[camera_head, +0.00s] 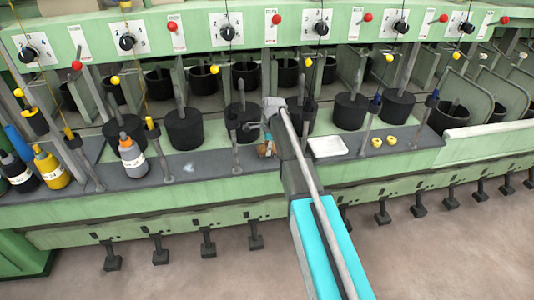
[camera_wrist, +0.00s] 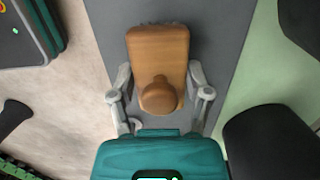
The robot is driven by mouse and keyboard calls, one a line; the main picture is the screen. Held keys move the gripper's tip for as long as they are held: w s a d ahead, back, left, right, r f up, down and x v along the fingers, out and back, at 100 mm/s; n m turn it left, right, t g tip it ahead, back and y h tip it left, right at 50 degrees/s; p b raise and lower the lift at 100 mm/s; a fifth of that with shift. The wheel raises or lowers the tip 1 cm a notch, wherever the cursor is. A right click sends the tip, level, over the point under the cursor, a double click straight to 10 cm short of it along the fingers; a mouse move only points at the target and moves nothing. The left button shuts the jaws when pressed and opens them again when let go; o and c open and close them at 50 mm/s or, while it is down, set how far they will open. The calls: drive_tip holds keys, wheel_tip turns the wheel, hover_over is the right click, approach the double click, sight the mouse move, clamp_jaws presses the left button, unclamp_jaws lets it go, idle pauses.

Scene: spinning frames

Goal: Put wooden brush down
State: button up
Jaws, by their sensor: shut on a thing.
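The wooden brush (camera_wrist: 160,50) shows in the wrist view as a brown block with a round knob on top and a hint of bristles at its far edge. My gripper (camera_wrist: 160,80) has one finger on each side of the brush and is shut on it. The brush is over the grey ledge of the machine; I cannot tell whether it touches the surface. In the head view, a small part of the brush (camera_head: 265,150) shows beside my gripper (camera_head: 268,135), partly hidden by my arm.
A white tray (camera_head: 327,147) lies just right of my arm on the grey ledge (camera_head: 208,163). Two yellow rings (camera_head: 384,141) lie farther right. A grey bottle (camera_head: 133,158) and a yellow bottle (camera_head: 50,168) stand at left. Thin posts rise along the ledge, with black cans (camera_head: 184,130) behind.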

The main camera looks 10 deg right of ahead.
drive_tip(key=shift+f, duration=0.45)
drive_tip(key=shift+f+b, duration=0.15)
drive_tip(key=shift+b, duration=0.25)
drive_tip(key=o, duration=1)
drive_tip(key=r+p, duration=0.4)
drive_tip(key=d+r+p, duration=0.1)
drive_tip(key=r+p, duration=0.7)
drive_tip(key=shift+d+r, duration=0.15)
drive_tip(key=shift+d, duration=0.1)
idle(0.6)
